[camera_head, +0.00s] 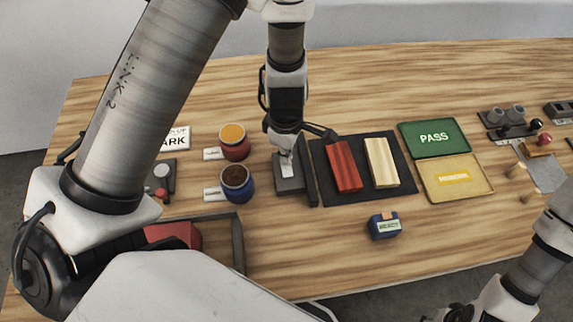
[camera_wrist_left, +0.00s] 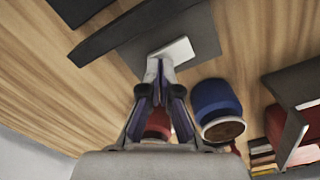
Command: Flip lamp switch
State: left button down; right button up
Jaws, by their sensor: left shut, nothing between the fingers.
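My left gripper (camera_head: 285,150) comes down over a grey switch base (camera_head: 288,185) with a white rocker or lever (camera_head: 287,168) on it. In the left wrist view the fingers (camera_wrist_left: 158,70) are shut and empty. Their tips are at the edge of the white switch piece (camera_wrist_left: 174,50) on the grey plate (camera_wrist_left: 205,35); I cannot tell whether they touch it. Part of the switch is hidden by the gripper in the head view.
An orange-topped red jar (camera_head: 234,142) and a blue jar (camera_head: 237,182) stand left of the switch. A dark mat (camera_head: 360,190) with a red and a cream block lies right of it. Green PASS (camera_head: 433,138) and yellow (camera_head: 455,178) trays lie further right. A blue box (camera_head: 384,226) stands in front.

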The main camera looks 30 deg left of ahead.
pick_arm(q)
jog(key=shift+f+b, duration=0.5)
jog(key=shift+f, duration=0.1)
jog(key=shift+r, duration=0.1)
notch_tip(320, 180, up, 7)
jog(key=p, duration=0.7)
jog(key=shift+p, duration=0.3)
